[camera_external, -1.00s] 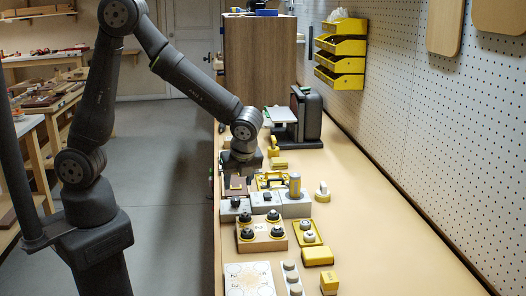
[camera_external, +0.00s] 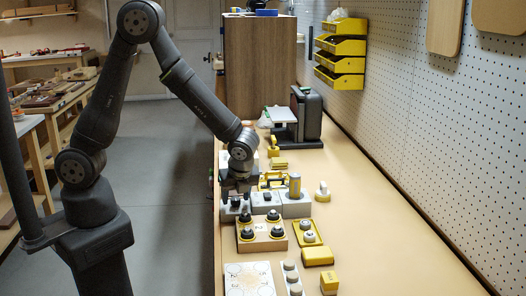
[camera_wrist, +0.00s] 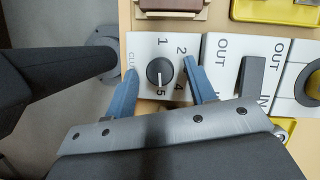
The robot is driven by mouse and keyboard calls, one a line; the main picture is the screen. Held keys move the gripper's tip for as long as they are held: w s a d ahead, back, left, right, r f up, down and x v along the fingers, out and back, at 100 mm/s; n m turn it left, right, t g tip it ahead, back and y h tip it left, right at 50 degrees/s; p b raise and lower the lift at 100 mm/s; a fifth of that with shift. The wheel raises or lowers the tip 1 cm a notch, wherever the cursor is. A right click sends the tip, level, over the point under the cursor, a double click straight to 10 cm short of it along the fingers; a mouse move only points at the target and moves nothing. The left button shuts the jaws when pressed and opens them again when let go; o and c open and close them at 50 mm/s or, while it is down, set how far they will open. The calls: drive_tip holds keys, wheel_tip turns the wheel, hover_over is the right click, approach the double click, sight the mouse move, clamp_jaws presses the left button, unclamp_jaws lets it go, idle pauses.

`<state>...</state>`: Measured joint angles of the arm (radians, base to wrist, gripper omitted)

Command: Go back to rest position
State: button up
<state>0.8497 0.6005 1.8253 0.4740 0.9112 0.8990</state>
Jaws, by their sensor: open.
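My gripper (camera_wrist: 159,70) is open, its two blue fingers on either side of a black dial knob (camera_wrist: 160,72) in the wrist view. Nothing is held between the fingers, and I cannot tell how far above the knob they are. The knob sits on a pale panel (camera_wrist: 147,45) with the numbers 1, 2, 4 and 5 showing. In the external view my gripper (camera_external: 235,190) is low over the left edge of the bench, at the row of grey control boxes (camera_external: 296,208).
Beside the dial is a panel marked OUT with a grey lever (camera_wrist: 251,75). In the external view, a wooden block with black knobs (camera_external: 262,234) stands nearer the camera. A wooden cabinet (camera_external: 260,65) stands behind. The bench's right side (camera_external: 380,210) is clear.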

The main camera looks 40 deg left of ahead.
drive_tip(key=v, duration=1.7)
drive_tip(key=x, duration=1.7)
drive_tip(key=shift+w+f+n, duration=0.1)
drive_tip(key=shift+f+n, duration=0.15)
drive_tip(key=shift+n, duration=0.05)
drive_tip(key=n+g, duration=0.1)
drive_tip(key=n, duration=0.2)
drive_tip(key=shift+w+n+g, duration=0.1)
drive_tip(key=shift+n+g, duration=0.2)
drive_tip(key=shift+n, duration=0.1)
drive_tip(key=n+g, duration=0.2)
drive_tip(key=n, duration=0.2)
drive_tip(key=shift+w+n, duration=0.1)
drive_tip(key=shift+n, duration=0.3)
drive_tip(key=n, duration=0.2)
drive_tip(key=n+g, duration=0.1)
drive_tip(key=n, duration=0.1)
drive_tip(key=shift+w+a+r+n+h, duration=0.1)
drive_tip(key=shift+w+n+h, duration=0.05)
drive_tip(key=shift+n+h, duration=0.2)
drive_tip(key=n+g+h, duration=0.1)
drive_tip(key=n, duration=0.3)
